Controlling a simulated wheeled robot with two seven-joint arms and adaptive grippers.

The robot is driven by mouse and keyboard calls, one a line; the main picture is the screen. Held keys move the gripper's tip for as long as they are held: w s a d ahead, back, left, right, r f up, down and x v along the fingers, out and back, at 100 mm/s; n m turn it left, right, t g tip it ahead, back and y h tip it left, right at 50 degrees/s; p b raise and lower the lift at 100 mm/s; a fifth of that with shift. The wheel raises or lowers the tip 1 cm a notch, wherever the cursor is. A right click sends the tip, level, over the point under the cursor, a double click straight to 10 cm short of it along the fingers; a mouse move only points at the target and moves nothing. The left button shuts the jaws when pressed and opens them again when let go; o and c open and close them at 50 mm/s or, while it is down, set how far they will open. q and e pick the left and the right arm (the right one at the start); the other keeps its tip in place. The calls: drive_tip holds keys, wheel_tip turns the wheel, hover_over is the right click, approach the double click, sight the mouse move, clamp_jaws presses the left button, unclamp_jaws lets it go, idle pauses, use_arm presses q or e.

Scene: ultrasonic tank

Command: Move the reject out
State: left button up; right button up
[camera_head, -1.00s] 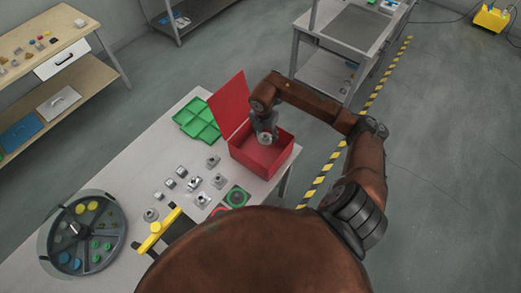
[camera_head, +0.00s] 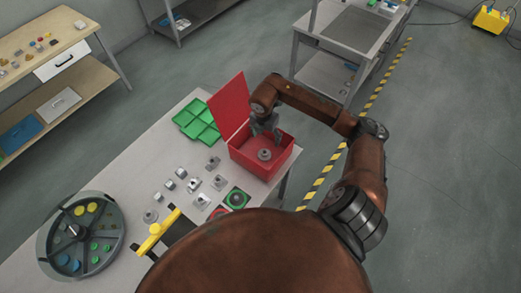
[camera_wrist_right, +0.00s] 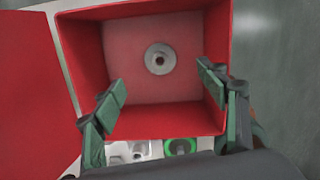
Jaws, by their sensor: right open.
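A round grey metal part with a hole in its middle (camera_head: 264,155) lies on the floor of the open red box (camera_head: 249,163). It also shows in the right wrist view (camera_wrist_right: 160,58), apart from the box walls. My right gripper (camera_head: 266,129) is open and empty above the box. In the right wrist view its two green-padded fingers (camera_wrist_right: 163,86) are spread wide, with the part beyond them. The red lid (camera_head: 229,104) stands up at the box's left. My left gripper is not seen.
Several metal parts (camera_head: 195,184) stand on the table left of the box. Beside them are a green-ringed pad (camera_head: 237,198), a red pad (camera_head: 219,212) and a yellow handle (camera_head: 158,230). A green tray (camera_head: 198,120) lies behind; a round divided tray (camera_head: 112,240) is at lower left.

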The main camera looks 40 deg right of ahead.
wheel_tip(320, 180, up, 12)
drive_tip(key=a, duration=0.1)
drive_tip(key=shift+s+a+f, duration=0.15)
drive_tip(key=shift+s+f, duration=0.05)
drive_tip(key=shift+s, duration=0.05)
idle(0.5)
